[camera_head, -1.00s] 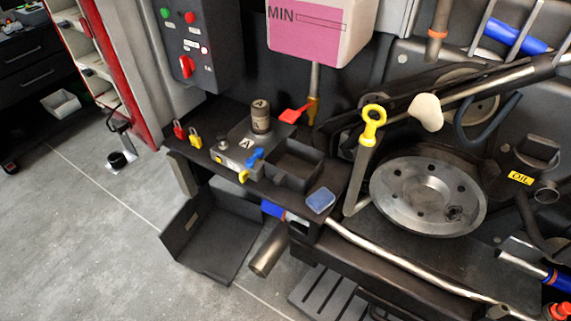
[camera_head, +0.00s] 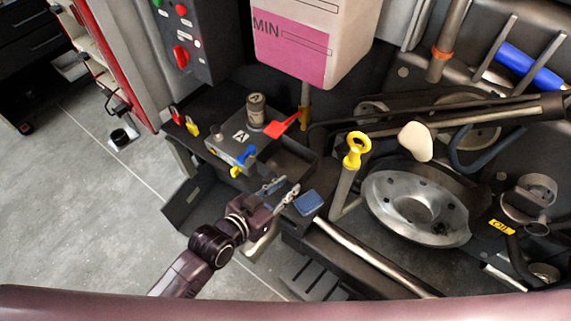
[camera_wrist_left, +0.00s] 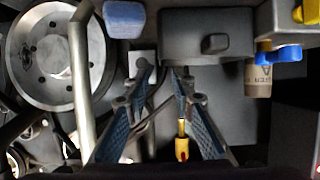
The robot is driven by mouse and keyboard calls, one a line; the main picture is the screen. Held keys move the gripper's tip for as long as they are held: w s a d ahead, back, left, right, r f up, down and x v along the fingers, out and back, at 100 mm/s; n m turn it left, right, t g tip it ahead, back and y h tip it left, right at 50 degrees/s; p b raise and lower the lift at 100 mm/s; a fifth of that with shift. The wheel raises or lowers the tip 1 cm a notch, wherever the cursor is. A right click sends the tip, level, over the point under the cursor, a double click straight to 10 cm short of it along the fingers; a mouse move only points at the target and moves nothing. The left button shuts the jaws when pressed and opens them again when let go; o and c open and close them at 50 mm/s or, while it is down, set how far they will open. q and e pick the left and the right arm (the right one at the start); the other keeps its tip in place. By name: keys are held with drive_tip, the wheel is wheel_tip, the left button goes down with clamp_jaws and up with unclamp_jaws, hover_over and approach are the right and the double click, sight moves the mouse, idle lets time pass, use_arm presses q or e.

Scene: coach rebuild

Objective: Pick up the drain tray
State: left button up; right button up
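A small dark open-topped tray (camera_head: 292,164) sits on the black ledge in the head view. A dark box with a small knob, seemingly the same tray, shows in the left wrist view (camera_wrist_left: 180,48). A larger dark tray (camera_head: 183,205) hangs lower at the left, partly hidden by my arm. I cannot tell for sure which is the drain tray. My left gripper (camera_head: 282,190) is just in front of the small tray, beside the blue block (camera_head: 309,202). In the left wrist view its fingers (camera_wrist_left: 161,80) are apart with nothing held. My right gripper is not in view.
A grey box (camera_head: 237,142) with blue and yellow valves stands left of the small tray. A red-handled tool (camera_head: 280,125) is behind it. A yellow-ringed post (camera_head: 353,152) and a metal disc (camera_head: 417,207) stand to the right. Bare floor (camera_head: 95,230) lies left.

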sight(306, 172)
use_arm(q)
drive_tip(key=x, duration=1)
drive_tip(key=shift+w+d+f, duration=0.15)
drive_tip(key=shift+w+d, duration=0.1)
drive_tip(key=shift+c, duration=0.2)
clamp_jaws()
